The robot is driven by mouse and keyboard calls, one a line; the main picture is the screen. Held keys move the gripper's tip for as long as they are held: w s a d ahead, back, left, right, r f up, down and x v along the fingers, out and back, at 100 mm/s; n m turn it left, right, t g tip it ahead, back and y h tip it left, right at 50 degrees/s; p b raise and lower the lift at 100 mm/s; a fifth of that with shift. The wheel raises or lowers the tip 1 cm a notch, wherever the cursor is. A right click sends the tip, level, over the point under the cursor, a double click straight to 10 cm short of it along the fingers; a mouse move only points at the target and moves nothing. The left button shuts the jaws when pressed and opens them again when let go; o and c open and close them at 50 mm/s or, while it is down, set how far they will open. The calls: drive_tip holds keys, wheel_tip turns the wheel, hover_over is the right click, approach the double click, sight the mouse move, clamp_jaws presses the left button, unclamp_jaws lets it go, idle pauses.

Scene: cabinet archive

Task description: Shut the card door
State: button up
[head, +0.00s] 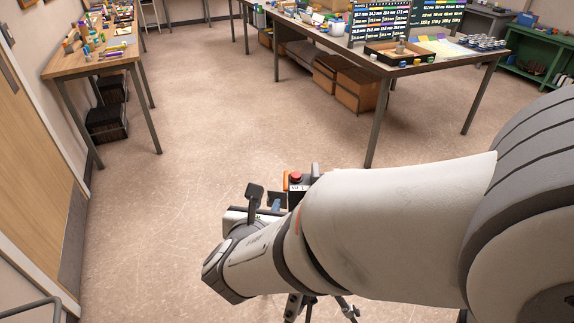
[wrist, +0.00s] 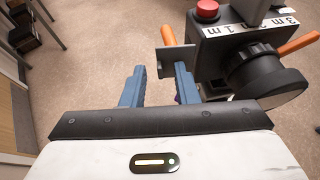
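A dark device with a red button (wrist: 207,9), a scale strip marked 1 m and 3 m and a round black knob (wrist: 268,88) stands at the upper right of the wrist view. A small grey plate (wrist: 176,60) sticks out from its left side, with an orange grip (wrist: 168,34) behind it; I cannot tell whether this plate is the card door. My gripper (wrist: 160,72) is open and empty, its blue fingers apart. The right finger is close to the plate; contact is unclear. In the head view my arm hides most of the device (head: 297,187).
Tripod legs (head: 312,305) show below my arm. A wooden room door (head: 28,150) is at the left. A cluttered workbench (head: 95,58) stands at the upper left, and a table with display boards (head: 400,68) stands at the back right. The floor (head: 200,120) between them is clear.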

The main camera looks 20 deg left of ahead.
drive_tip(key=shift+c, duration=0.2)
clamp_jaws()
drive_tip(key=shift+a, duration=0.15)
drive_tip(key=w+m+g+h+p, duration=0.6)
drive_tip(key=m+g+h, duration=0.3)
drive_tip(key=m+h, duration=0.5)
drive_tip(key=shift+w+a+m+g+h+p, duration=0.35)
drive_tip(key=shift+m+p, duration=0.25)
drive_tip(key=shift+m, duration=0.5)
drive_tip(key=shift+o, duration=0.2)
unclamp_jaws()
